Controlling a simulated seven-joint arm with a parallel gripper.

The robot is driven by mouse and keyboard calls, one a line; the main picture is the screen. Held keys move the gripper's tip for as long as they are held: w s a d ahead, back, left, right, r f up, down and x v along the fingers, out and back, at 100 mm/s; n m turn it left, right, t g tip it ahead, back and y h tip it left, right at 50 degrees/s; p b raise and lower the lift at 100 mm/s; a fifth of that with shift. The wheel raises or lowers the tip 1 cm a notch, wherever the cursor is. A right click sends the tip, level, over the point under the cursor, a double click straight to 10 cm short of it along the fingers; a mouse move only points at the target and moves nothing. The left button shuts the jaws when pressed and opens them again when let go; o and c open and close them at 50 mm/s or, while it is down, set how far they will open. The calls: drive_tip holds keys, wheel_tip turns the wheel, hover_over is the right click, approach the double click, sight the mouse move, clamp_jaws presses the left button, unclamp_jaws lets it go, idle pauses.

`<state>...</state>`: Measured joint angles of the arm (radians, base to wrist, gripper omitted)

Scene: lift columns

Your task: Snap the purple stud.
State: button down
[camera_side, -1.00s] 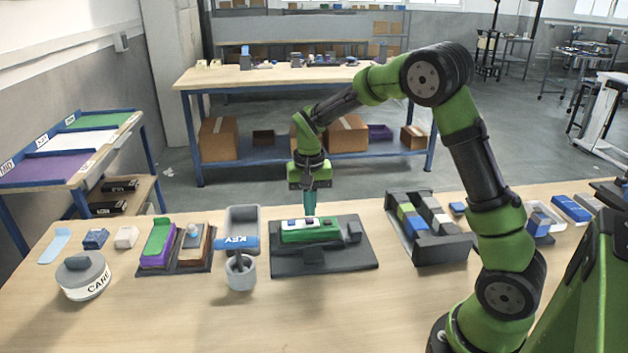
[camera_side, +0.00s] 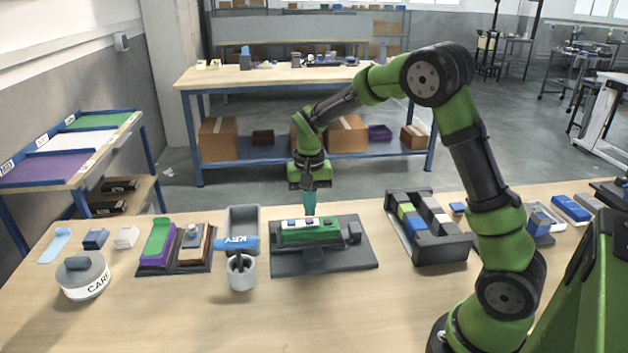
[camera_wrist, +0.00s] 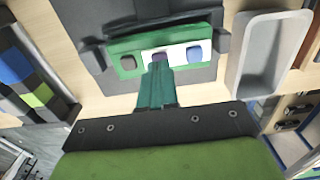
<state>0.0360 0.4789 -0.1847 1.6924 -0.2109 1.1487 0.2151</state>
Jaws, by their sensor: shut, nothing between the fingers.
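A green block (camera_side: 322,234) with a white strip on top sits on a dark fixture (camera_side: 290,265) on the bench. In the wrist view the block (camera_wrist: 122,48) carries a dark stud (camera_wrist: 127,63), the purple stud (camera_wrist: 160,56) in the middle and a blue stud (camera_wrist: 194,53). My gripper (camera_side: 310,213) points down over the block, its teal fingers shut and empty. In the wrist view the fingertips (camera_wrist: 159,66) are right at the purple stud and overlap its near edge. I cannot tell whether they touch it.
A grey tray (camera_side: 243,215) and a cup with a blue-handled tool (camera_side: 241,277) stand left of the fixture. A dark rack of coloured blocks (camera_side: 440,250) stands to the right. Further left are purple and brown blocks (camera_side: 158,242) and a round labelled container (camera_side: 84,277).

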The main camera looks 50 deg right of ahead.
sight(309, 220)
drive_tip(key=shift+f, duration=0.25)
idle(0.3)
drive_tip(key=shift+f, duration=0.85)
idle(0.8)
idle(0.5)
wheel_tip(309, 220, up, 9)
drive_tip(key=shift+f, duration=0.2)
idle(0.6)
idle(1.4)
